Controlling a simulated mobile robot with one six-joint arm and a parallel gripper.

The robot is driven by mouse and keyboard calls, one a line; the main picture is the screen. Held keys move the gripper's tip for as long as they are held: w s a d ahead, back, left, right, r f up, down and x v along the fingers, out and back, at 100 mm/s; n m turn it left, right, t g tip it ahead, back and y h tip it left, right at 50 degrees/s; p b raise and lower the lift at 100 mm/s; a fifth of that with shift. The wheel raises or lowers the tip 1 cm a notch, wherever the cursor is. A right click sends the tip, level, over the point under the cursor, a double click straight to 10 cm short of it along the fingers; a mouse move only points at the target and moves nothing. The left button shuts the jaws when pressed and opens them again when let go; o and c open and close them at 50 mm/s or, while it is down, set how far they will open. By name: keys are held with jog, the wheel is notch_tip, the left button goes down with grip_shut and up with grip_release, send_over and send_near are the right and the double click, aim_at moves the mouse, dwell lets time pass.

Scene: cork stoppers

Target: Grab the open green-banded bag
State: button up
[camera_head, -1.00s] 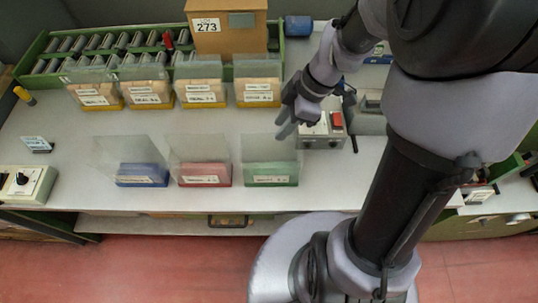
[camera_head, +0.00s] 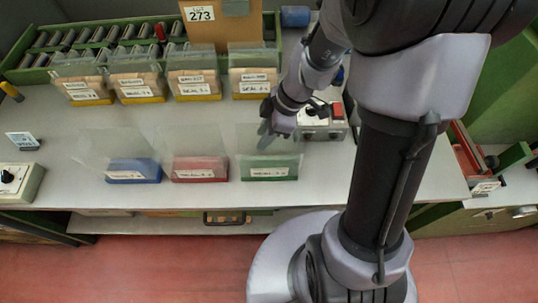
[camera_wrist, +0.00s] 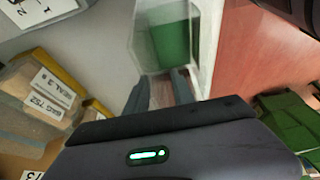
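The open green-banded bag (camera_head: 268,171) stands upright at the front of the bench, the rightmost of three clear bags, with a white label on its green base. It also shows in the wrist view (camera_wrist: 172,42), just beyond the fingertips. My gripper (camera_head: 265,130) is above and behind this bag in the head view. In the wrist view its two fingers (camera_wrist: 160,84) are apart, with a gap between them. The bag's clear upper edge is close to the fingertips; I cannot tell whether they touch it.
A red-banded bag (camera_head: 199,170) and a blue-banded bag (camera_head: 133,171) stand to the left. Several filled yellow-banded bags, one here (camera_head: 252,83), stand behind. A grey device with a red switch (camera_head: 337,111) is right of my gripper. A cardboard box (camera_head: 225,32) stands at the back.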

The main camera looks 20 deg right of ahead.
jog(key=shift+f+b, duration=0.25)
jog(key=shift+b, duration=0.3)
dwell(0.4)
grip_shut()
dwell(1.2)
